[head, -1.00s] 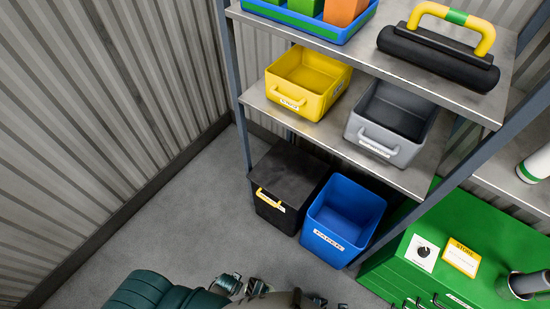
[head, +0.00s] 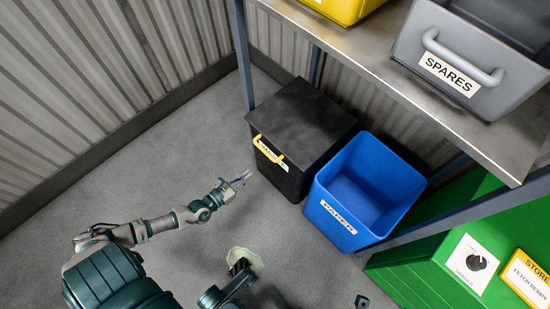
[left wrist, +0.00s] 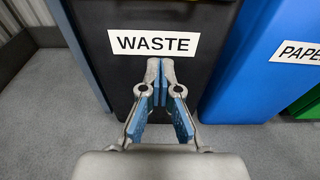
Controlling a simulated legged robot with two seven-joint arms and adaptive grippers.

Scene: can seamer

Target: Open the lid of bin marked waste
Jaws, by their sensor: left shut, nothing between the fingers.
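The black waste bin (head: 285,175) stands on the floor, its flat black lid (head: 300,115) closed. A yellow handle (head: 268,151) sits at the lid's front edge. In the left wrist view the bin's front (left wrist: 105,70) carries a white WASTE label (left wrist: 153,43). My left gripper (head: 245,178) is in front of the bin, to the left of and below the handle, apart from it. In the left wrist view its fingers (left wrist: 160,75) are together and empty, pointing at the bin's front just below the label.
An open blue PAPER bin (head: 365,190) stands close on the right of the waste bin. A metal shelf (head: 440,95) with a grey SPARES bin (head: 470,60) overhangs at the upper right. A green cabinet (head: 440,250) is at the lower right. The floor (head: 150,160) to the left is clear.

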